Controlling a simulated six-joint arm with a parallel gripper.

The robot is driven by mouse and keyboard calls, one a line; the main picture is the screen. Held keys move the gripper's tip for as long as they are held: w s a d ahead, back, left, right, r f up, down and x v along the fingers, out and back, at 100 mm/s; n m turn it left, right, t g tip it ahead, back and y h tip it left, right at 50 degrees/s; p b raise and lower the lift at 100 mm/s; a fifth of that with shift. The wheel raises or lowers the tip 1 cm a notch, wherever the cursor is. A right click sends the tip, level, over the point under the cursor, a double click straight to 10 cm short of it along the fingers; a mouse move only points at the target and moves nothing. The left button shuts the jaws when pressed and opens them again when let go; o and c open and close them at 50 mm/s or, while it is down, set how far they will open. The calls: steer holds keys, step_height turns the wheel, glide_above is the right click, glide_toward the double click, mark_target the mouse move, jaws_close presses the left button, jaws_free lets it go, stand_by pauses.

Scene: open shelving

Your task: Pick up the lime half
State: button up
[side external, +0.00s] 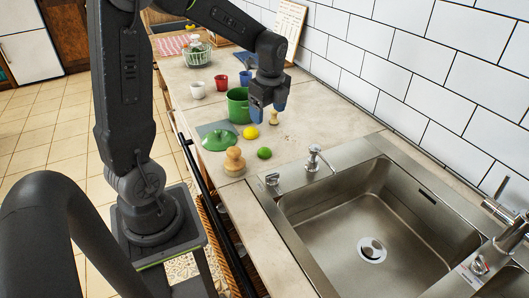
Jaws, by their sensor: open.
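A small round green fruit (264,153), which fits the lime half, lies on the beige counter near the sink's corner. It is too small to tell whether it is whole or cut. My gripper (266,114) is open and points down above the counter, apart from the fruit and above and behind it in the side view. Nothing shows between its fingers, but a small pale wooden item (273,118) shows just below and behind them. A yellow lemon-like fruit (250,132) lies close to the gripper, on the left.
A wooden knobbed item (234,160) stands left of the green fruit. A green lid (217,140) and a green pot (237,105) are nearby. Cups in white (197,89), red (221,82) and blue (245,77) stand farther back. The steel sink (330,205) and a soap dispenser (316,158) are at right.

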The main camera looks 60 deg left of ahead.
steer(key=a+f+m, duration=0.1)
steer(key=f, duration=0.1)
glide_above(265, 148)
step_height(265, 148, down, 8)
steer(key=shift+s+d+r, duration=0.1)
steer(key=shift+s+d, duration=0.05)
steer(key=shift+a+f, duration=0.2)
steer(key=shift+f, duration=2.4)
steer(key=c, duration=1)
